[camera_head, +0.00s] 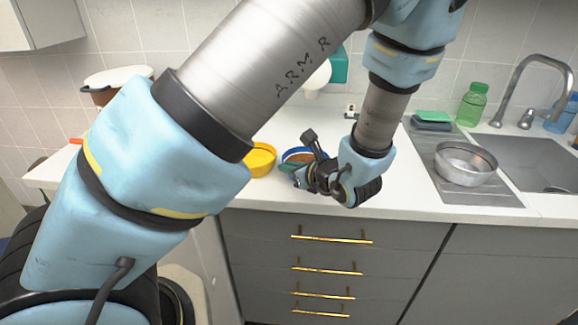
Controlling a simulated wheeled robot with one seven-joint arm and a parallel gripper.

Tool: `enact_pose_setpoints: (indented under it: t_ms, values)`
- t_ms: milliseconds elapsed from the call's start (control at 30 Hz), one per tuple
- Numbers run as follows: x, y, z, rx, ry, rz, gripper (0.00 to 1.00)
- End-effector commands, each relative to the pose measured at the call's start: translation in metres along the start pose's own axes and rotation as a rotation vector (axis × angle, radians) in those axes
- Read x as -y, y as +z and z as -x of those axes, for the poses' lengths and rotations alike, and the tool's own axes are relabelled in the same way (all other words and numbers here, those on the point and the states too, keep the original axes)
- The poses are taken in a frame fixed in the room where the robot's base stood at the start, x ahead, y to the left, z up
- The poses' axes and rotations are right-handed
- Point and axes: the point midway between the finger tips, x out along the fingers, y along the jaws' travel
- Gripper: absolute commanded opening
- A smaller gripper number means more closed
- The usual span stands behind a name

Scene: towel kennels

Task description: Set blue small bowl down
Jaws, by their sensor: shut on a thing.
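The blue small bowl (296,153) is at the white counter, just right of a yellow bowl. Its blue rim shows, and something brownish shows inside or in front of it. My gripper (299,172) is at the bowl's front right side, shut on it, with the fingers partly hidden by the gripper body. Whether the bowl's base touches the counter cannot be told from this view.
The yellow bowl (260,160) stands close on the left. A metal bowl (465,163) sits on the grey drainboard (488,192) by the sink (535,160). A green bottle (472,104) and sponges (431,120) stand behind. Counter (420,205) right of my gripper is clear.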

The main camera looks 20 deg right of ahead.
Motion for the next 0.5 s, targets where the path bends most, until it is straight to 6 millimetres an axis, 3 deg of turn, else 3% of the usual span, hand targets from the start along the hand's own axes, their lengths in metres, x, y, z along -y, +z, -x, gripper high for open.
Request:
enact_pose_setpoints:
  t_ms: [233, 267, 500]
  values:
    - [-0.0001, -0.0023, -0.001, 0.0, 0.0, 0.0, 0.0]
    - [-0.0001, -0.0025, -0.001, 0.0, 0.0, 0.0, 0.11]
    - [0.0, -0.0014, -0.0005, 0.0, 0.0, 0.0, 0.38]
